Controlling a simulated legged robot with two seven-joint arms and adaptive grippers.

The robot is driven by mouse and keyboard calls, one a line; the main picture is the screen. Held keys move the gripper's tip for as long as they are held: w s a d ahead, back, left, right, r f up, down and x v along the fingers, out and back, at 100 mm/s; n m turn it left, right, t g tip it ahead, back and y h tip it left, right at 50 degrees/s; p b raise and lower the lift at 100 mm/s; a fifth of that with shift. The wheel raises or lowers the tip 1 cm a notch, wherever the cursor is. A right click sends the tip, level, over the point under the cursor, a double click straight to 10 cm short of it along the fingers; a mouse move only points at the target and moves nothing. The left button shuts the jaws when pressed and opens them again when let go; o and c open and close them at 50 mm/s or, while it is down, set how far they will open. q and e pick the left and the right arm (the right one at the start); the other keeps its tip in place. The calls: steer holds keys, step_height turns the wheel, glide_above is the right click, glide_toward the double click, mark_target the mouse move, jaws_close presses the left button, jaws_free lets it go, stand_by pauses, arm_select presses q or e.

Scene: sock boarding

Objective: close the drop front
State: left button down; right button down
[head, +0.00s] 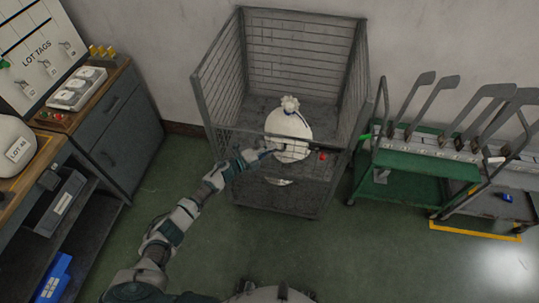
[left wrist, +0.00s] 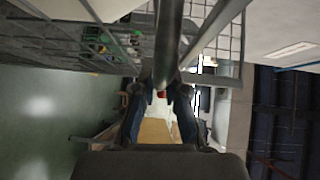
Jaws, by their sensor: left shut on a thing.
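The drop front (head: 301,199) is the lower front panel of a grey wire cage (head: 370,62). My left gripper (head: 268,152) reaches the cage front from the left and is shut on a grey bar there, seemingly the drop front's rail. In the left wrist view the two dark fingers of my left gripper (left wrist: 163,98) straddle a thick grey bar (left wrist: 168,45) that runs up the picture. The exact grip is small in the head view. A tied white sack (head: 289,128) stands inside the cage, behind the gripper. My right gripper is not in view.
A red spot (head: 322,156) shows at the cage's front right. A green cart (head: 420,162) with grey upright boards stands right of the cage. A wooden-topped cabinet (head: 122,118) stands at the left. The green floor in front is clear.

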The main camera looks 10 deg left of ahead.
arm_select(q)
steer(key=shift+w+a, duration=0.15)
steer(key=shift+w, duration=0.05)
stand_by(0.3)
steer(key=c, duration=1.3)
jaws_free()
steer(key=shift+w+f, duration=0.1)
steer(key=shift+o, duration=0.5)
steer(key=shift+w+f, duration=0.15)
steer(key=shift+w, duration=0.05)
steer(key=shift+s+a, duration=0.25)
steer(key=shift+s, duration=0.2)
steer(key=v, duration=1.1)
